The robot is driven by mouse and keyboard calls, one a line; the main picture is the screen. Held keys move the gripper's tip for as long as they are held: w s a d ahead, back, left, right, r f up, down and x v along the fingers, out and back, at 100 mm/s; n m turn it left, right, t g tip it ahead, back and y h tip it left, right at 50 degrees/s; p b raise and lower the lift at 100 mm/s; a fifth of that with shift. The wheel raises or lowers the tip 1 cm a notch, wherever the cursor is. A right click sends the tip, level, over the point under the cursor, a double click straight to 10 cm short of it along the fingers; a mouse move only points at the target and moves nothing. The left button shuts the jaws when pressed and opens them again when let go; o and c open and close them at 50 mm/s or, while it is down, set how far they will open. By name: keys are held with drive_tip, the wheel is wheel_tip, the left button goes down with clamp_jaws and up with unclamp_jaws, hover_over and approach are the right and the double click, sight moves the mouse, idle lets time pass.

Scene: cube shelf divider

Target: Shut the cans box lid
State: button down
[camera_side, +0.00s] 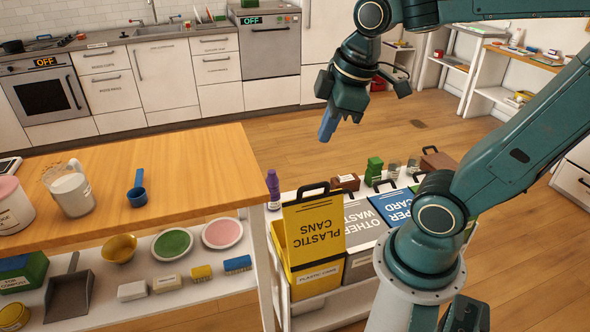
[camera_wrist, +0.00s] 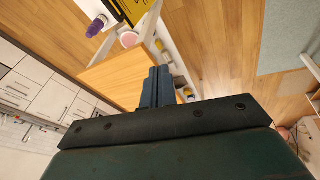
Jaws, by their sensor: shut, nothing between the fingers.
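The yellow cans box (camera_side: 312,282) stands on the low white unit to the right of the wooden counter. Its yellow lid (camera_side: 314,228), marked "PLASTIC CANS" and upside down in the side view, stands up, open, with a black handle on top. In the wrist view a yellow part with dark lettering (camera_wrist: 130,8), likely this lid, shows at the top edge. My gripper (camera_side: 327,133) is shut and empty, in the air above and behind the box, well apart from the lid. Its blue fingers also show in the wrist view (camera_wrist: 158,88).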

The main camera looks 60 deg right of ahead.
drive_tip(key=w+d+f+n+g+y, duration=0.1)
drive_tip(key=w+d+f+n+g, duration=0.2)
drive_tip(key=d+f+n, duration=0.3)
drive_tip(key=w+d+f+n+g+y, duration=0.1)
drive_tip(key=w+d+f+n, duration=0.3)
drive_tip(key=n, duration=1)
drive_tip(key=shift+d+f+n+g+y, duration=0.35)
drive_tip(key=shift+d+f+g, duration=0.55)
drive_tip(key=shift+d+f, duration=1)
drive_tip(key=shift+d+r, duration=0.3)
drive_tip(key=shift+d, duration=0.05)
wheel_tip(320, 180, down, 11)
drive_tip(key=shift+w+d+f, duration=0.2)
drive_tip(key=shift+w+d, duration=0.05)
drive_tip(key=shift+d, duration=0.1)
drive_tip(key=shift+w+d, duration=0.1)
drive_tip(key=shift+w, duration=0.05)
